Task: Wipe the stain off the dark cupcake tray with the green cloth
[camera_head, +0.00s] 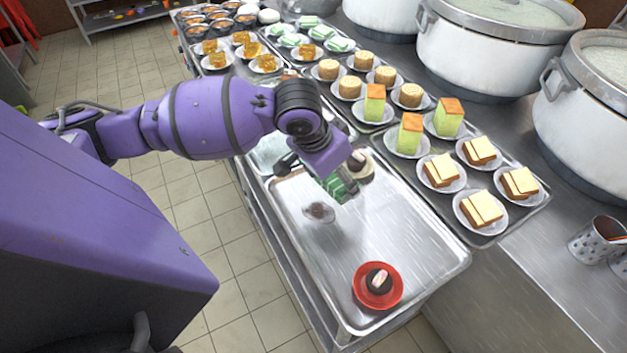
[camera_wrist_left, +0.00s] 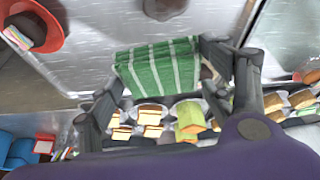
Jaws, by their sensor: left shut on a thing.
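The tray (camera_head: 400,225) is a shiny metal one with a dark cupcake (camera_head: 379,280) on a red plate at its near end. Another dark cupcake (camera_head: 358,160) sits on a pale plate at its far side, partly behind my gripper. A brownish stain (camera_head: 319,212) marks the tray's left part; it also shows at the top of the left wrist view (camera_wrist_left: 165,8). My left gripper (camera_head: 338,188) is shut on the green cloth, which has white stripes and shows clearly in the left wrist view (camera_wrist_left: 160,66). The cloth is just beyond the stain, to its upper right; contact with the tray cannot be told.
A tray of layered cakes and green cake slices (camera_head: 410,135) on plates lies to the right. Large white stockpots (camera_head: 490,50) stand behind it. A metal cup (camera_head: 597,240) is at far right. The tray's middle is clear.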

